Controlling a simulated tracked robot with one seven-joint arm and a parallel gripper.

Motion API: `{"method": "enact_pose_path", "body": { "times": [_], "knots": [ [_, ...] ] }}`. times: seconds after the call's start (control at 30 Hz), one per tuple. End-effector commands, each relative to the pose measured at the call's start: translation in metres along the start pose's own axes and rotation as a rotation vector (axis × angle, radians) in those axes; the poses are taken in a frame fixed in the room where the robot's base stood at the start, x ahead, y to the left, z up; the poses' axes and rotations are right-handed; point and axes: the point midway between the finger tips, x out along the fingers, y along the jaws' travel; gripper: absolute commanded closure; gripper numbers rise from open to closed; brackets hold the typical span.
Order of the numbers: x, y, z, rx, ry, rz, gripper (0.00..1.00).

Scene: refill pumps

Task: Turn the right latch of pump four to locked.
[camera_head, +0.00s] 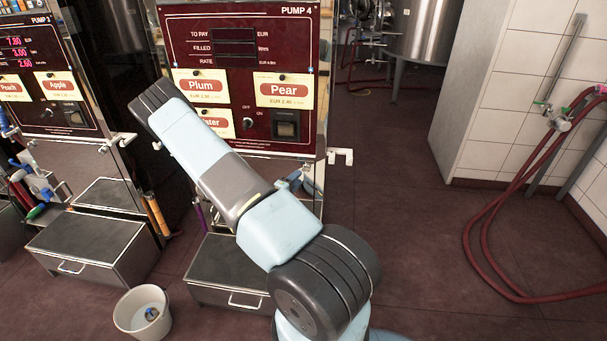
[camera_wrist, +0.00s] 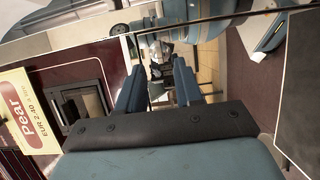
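The pump four panel (camera_head: 238,75) faces me, dark red, with Plum and Pear labels. A pale right latch (camera_head: 341,156) sticks out sideways at its lower right corner. A similar pale left latch (camera_head: 158,144) shows at the lower left, past my arm. My gripper is mostly hidden behind my arm in the head view. In the wrist view my gripper (camera_wrist: 158,88) has two blue fingers spread apart, with no thing clearly held between them. The Pear label (camera_wrist: 28,118) and a dark switch box (camera_wrist: 84,108) lie left of the fingers.
A steel step box (camera_head: 228,270) stands below pump four, with a white bucket (camera_head: 142,312) to its left. Pump three (camera_head: 45,75) is at the left. Red hoses (camera_head: 490,225) hang at the right wall.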

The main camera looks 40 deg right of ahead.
Motion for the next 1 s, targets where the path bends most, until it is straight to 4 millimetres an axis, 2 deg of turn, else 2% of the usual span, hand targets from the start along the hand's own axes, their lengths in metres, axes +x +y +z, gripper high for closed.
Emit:
{"method": "enact_pose_path", "body": {
  "times": [0.1,0.3,0.47,0.73,1.0],
  "knots": [
    [0.020,0.000,0.001,0.001,-0.003,0.000,0.65],
    [0.042,0.000,0.000,0.001,-0.001,-0.001,0.65],
    [0.049,0.000,0.000,0.001,0.000,-0.001,0.65],
    [0.050,0.000,0.000,0.000,0.000,-0.001,0.65],
    [0.050,0.000,0.000,0.000,0.000,-0.001,0.90]
  ]
}}
